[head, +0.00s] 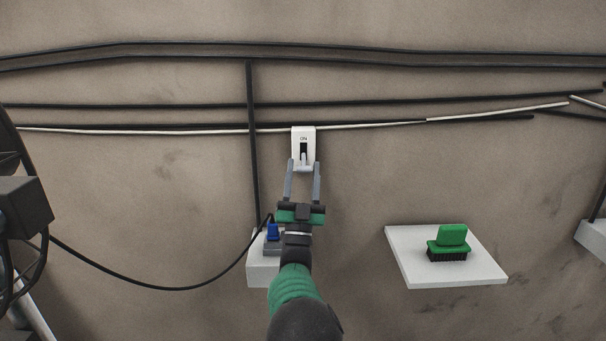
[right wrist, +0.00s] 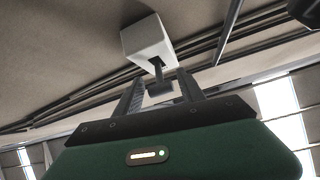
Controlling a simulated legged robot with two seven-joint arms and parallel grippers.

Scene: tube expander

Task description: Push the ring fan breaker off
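The breaker (head: 304,136) is a small white box on the wall, with "ON" printed on its face and a dark lever in a slot. In the right wrist view the breaker (right wrist: 148,38) is ahead of the fingers, and its dark lever (right wrist: 158,80) sticks out between them. My right gripper (head: 303,167) is open just in front of the breaker's lower part, one finger on each side of the lever. The fingers also show in the right wrist view (right wrist: 160,90); I cannot tell if they touch the lever. My left gripper is not in view.
A white shelf (head: 405,262) at the lower right bears a green brush (head: 452,240). A white box (head: 262,272) with a blue plug (head: 272,232) and black cable is left of my right forearm. Black and white cables (head: 180,130) run along the wall.

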